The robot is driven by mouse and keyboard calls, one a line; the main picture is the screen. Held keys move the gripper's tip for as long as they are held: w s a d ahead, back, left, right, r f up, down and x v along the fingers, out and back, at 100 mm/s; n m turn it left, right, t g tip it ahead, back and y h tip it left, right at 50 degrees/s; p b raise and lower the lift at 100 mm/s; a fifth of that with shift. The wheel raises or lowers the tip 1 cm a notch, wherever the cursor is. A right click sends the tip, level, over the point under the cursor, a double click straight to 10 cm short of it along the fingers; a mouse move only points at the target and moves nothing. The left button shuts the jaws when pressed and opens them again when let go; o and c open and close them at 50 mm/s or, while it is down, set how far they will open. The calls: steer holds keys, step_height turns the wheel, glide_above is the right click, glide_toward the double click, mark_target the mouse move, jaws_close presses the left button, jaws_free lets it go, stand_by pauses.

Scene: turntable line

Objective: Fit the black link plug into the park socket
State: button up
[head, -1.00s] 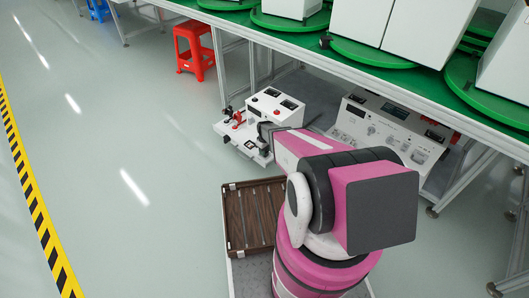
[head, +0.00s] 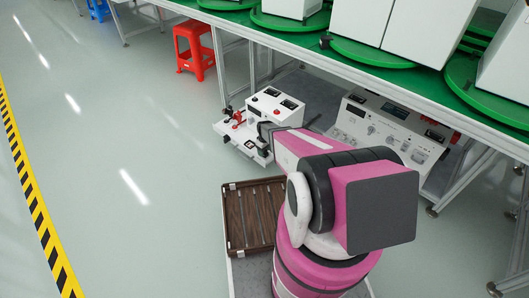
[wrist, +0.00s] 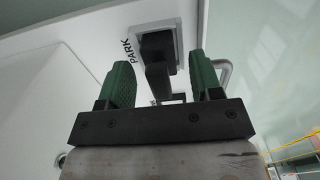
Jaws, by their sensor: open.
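In the wrist view the black link plug (wrist: 157,78) stands between the two green fingers of my gripper (wrist: 159,62). The fingers are apart, with a gap on each side of the plug. The plug's far end meets the park socket (wrist: 178,34), a pale-framed square beside the printed word PARK. The plug hides most of the socket, so I cannot tell how deep it sits. In the head view my gripper (head: 263,146) is at the front of the white test unit (head: 274,106), and the plug is too small to make out.
A second white panel unit (head: 387,127) stands to the right under the green-topped line (head: 290,24). A brown slatted tray (head: 236,222) lies near my base. A red stool (head: 194,49) stands at the back. The floor to the left is clear.

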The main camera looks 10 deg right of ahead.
step_height(320, 180, up, 11)
steer(key=shift+f, duration=0.1)
steer(key=s+r+m, duration=0.7)
steer(key=s+r, duration=1.4)
steer(key=r, duration=0.4)
steer(key=shift+s, duration=0.15)
